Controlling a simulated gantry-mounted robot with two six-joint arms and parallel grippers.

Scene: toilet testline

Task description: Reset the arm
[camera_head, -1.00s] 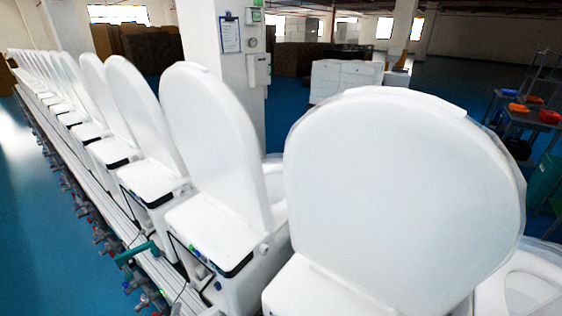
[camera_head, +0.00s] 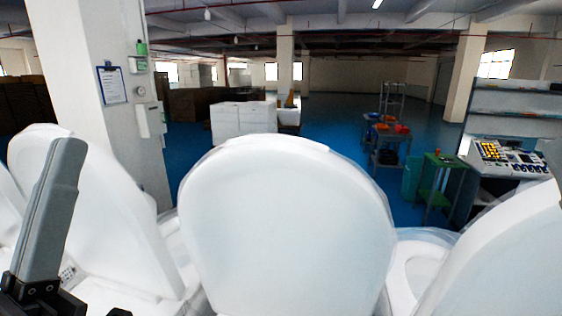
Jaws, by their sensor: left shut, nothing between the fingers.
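My left gripper (camera_head: 50,215) shows at the lower left as a grey finger pointing up, with dark parts at its base. It is shut and empty. It stands in front of a white toilet with its lid up (camera_head: 100,200), and I cannot tell whether they touch. My right gripper is not in view.
A large raised white toilet lid (camera_head: 287,230) fills the middle, and another (camera_head: 515,255) stands at the right. A pillar with a clipboard (camera_head: 112,84) rises at the left. A green stand (camera_head: 440,180) and a control panel (camera_head: 505,158) are at the right. Open blue floor lies behind.

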